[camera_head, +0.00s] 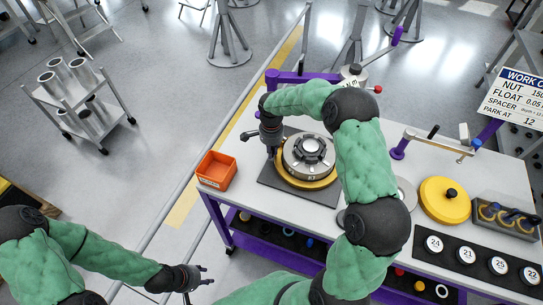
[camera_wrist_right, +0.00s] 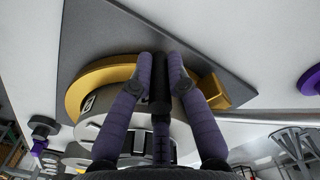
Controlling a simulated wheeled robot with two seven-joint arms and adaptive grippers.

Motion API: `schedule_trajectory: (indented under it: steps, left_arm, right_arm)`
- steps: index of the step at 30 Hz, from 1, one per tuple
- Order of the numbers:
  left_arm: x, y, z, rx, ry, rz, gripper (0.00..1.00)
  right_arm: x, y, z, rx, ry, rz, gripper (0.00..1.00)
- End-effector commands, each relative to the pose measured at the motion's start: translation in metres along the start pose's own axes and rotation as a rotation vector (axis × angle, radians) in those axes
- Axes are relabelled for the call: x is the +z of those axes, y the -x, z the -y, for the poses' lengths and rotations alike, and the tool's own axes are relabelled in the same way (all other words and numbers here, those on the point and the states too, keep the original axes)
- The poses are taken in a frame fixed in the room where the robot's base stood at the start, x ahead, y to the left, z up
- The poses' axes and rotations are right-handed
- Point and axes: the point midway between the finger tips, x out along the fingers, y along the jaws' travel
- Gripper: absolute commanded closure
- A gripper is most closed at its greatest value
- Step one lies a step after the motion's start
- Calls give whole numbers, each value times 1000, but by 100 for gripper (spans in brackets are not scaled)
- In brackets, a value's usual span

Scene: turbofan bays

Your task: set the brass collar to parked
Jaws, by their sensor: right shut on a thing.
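The brass collar (camera_head: 312,184) is a gold ring around the base of a grey round hub (camera_head: 309,156) on a dark square mat (camera_head: 268,178). The collar also shows in the right wrist view (camera_wrist_right: 88,88), with a brass block (camera_wrist_right: 213,91) at its right end. My right gripper (camera_head: 272,151) reaches down at the hub's left edge. In the right wrist view its fingers (camera_wrist_right: 160,75) are closed on a black handle at the collar; their tips hide part of the ring. My left gripper (camera_head: 203,275) is open and empty, off the table's front left.
An orange bin (camera_head: 216,170) stands left of the mat. A work-order sign (camera_head: 515,100) reads "PARK AT 12". A purple-armed fixture (camera_head: 300,77) stands behind.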

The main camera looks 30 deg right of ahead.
Motion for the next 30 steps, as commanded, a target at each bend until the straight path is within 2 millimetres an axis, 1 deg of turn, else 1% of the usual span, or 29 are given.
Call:
schedule_trajectory:
  steps: [15, 16, 18, 27, 30]
  left_arm:
    - [0, -2, 0, 0, 0, 0, 60]
    - [0, -2, 0, 0, 0, 0, 60]
    - [0, -2, 0, 0, 0, 0, 60]
    - [0, -2, 0, 0, 0, 0, 60]
    - [0, -2, 0, 0, 0, 0, 60]
  right_arm:
    - [-3, 1, 3, -4, -22, -2, 100]
    - [-3, 1, 3, -4, -22, -2, 74]
    - [-3, 1, 3, -4, -22, -2, 59]
    - [-2, 1, 2, -1, -21, 0, 59]
    - [-3, 5, 2, -2, -21, -1, 59]
